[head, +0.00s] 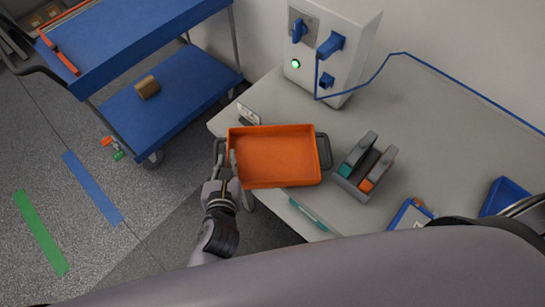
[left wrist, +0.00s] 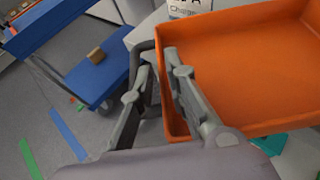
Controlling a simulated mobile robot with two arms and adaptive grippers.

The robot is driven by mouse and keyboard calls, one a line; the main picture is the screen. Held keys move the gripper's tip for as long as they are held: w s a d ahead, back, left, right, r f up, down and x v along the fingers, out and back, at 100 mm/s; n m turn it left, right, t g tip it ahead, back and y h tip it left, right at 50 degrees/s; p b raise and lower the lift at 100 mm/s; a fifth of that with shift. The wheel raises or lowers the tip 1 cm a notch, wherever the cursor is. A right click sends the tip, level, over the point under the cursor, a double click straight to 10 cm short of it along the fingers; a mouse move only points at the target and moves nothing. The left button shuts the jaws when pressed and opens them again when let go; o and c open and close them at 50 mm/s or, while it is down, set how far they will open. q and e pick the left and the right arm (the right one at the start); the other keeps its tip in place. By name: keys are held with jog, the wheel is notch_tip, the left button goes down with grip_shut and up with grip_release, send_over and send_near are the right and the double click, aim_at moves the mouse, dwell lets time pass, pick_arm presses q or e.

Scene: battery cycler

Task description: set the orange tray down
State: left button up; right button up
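The orange tray (head: 275,156), empty inside, is at the left edge of the grey table; its near left corner reaches past the edge. In the head view I cannot tell whether its underside touches the table. It also fills the upper right of the left wrist view (left wrist: 245,60). Grey handles stick out at its left and right ends; the right handle (head: 323,151) is free. My left gripper (head: 226,163) is at the left handle, its fingers apart with a visible gap, one by the handle (left wrist: 137,47) and one by the tray wall. My right gripper is not in view.
A white cycler box (head: 325,50) with a blue cable stands behind the tray. A grey holder (head: 364,168) is close to the tray's right. A teal pen-like item (head: 308,214) lies near the front edge. A blue cart (head: 170,95) stands left. Bare table (head: 440,120) shows farther right.

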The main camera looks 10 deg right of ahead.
aim_at(228, 154)
pick_arm(q)
jog(key=b+x, duration=0.1)
jog(key=x, duration=0.2)
jog(key=shift+w+f, duration=0.15)
jog(key=shift+w, duration=0.05)
jog(key=shift+s, duration=0.1)
jog(key=shift+c, duration=0.3)
jog(key=shift+a, duration=0.1)
jog(key=shift+c, duration=0.6)
grip_shut()
jog(key=shift+r, duration=0.2)
